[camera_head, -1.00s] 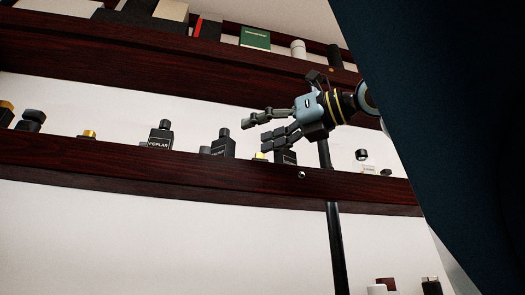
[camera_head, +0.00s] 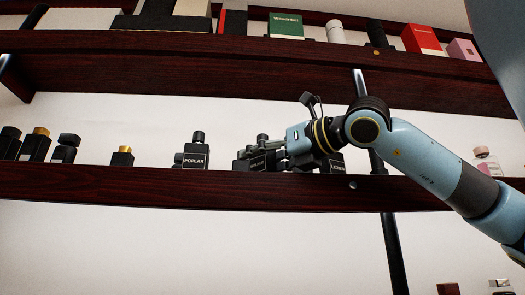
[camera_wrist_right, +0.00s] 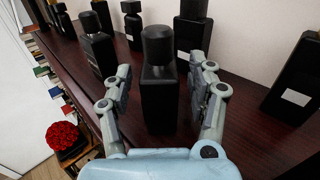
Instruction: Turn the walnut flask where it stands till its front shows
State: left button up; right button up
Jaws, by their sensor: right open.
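A black flask with a dark rounded cap (camera_wrist_right: 159,85) stands upright on the shelf between the fingers of my right gripper (camera_wrist_right: 157,92) in the right wrist view. Its side facing that camera is plain, with no label. The fingers are open on either side of it, with gaps visible. In the head view my right gripper (camera_head: 264,157) reaches left among dark flasks, and a capped dark flask (camera_head: 262,141) shows behind its fingers. Pale lettering there is partly covered and too small to read surely, so I cannot confirm the walnut name. My left gripper is not in view.
The POPLAR flask (camera_head: 195,153) stands left of my gripper. Another labelled dark flask (camera_head: 338,167) is close on the right. In the wrist view, a labelled flask (camera_wrist_right: 297,80) and several others stand near. The shelf's front edge (camera_head: 130,187) runs below.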

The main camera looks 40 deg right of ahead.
grip_shut()
jog(key=y+b, duration=0.1)
jog(key=n+y+b, duration=0.1)
jog(key=shift+d+f+b, duration=0.1)
jog(key=shift+f+b, duration=0.15)
jog(key=shift+b, duration=0.1)
jog(key=shift+r+n+y, duration=0.15)
jog(key=shift+n+y, duration=0.25)
jog(key=shift+r, duration=0.15)
jog(key=shift+n+g+y+b, duration=0.5)
jog(key=shift+n+y+b, duration=0.15)
jog(key=shift+y, duration=0.25)
jog(key=shift+n+y, duration=0.35)
jog(key=shift+y, duration=0.15)
